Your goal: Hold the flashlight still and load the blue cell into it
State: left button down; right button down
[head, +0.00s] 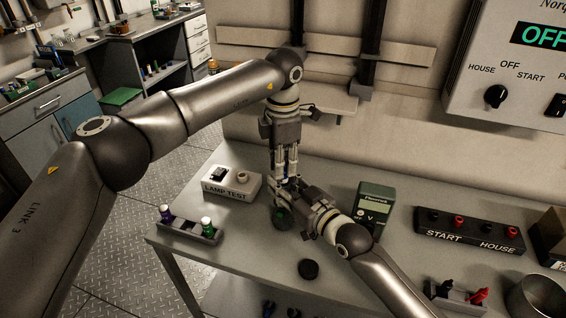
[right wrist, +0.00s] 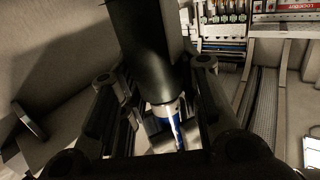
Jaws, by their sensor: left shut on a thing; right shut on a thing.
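The flashlight is a thick black tube (right wrist: 150,50) in the right wrist view, between the fingers of my right gripper (right wrist: 155,95). In the head view its dark end (head: 282,218) shows below my right gripper (head: 293,193), which is shut on it. The blue cell (right wrist: 167,118), with a white band, shows at the flashlight's end in the right wrist view, in line with it. My left gripper (head: 286,172) points down from above and is shut on the cell. The fingers hide most of the join, so I cannot tell how deep the cell sits.
A black cap (head: 308,269) lies on the bench. A rack (head: 188,232) holds a purple and a green cell. The lamp test box (head: 232,188) stands at left, a green meter (head: 375,204) at right. The front middle of the bench is mostly clear.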

pick_arm(q)
jog(key=shift+f, duration=0.7)
jog(key=c, duration=1.2)
grip_release()
jog(key=shift+c, duration=0.2)
notch_tip(320, 180, up, 12)
jog(key=shift+r, duration=0.1)
notch_tip(320, 180, up, 9)
dwell(0.6)
pick_arm(e)
jog(key=c, duration=1)
grip_release()
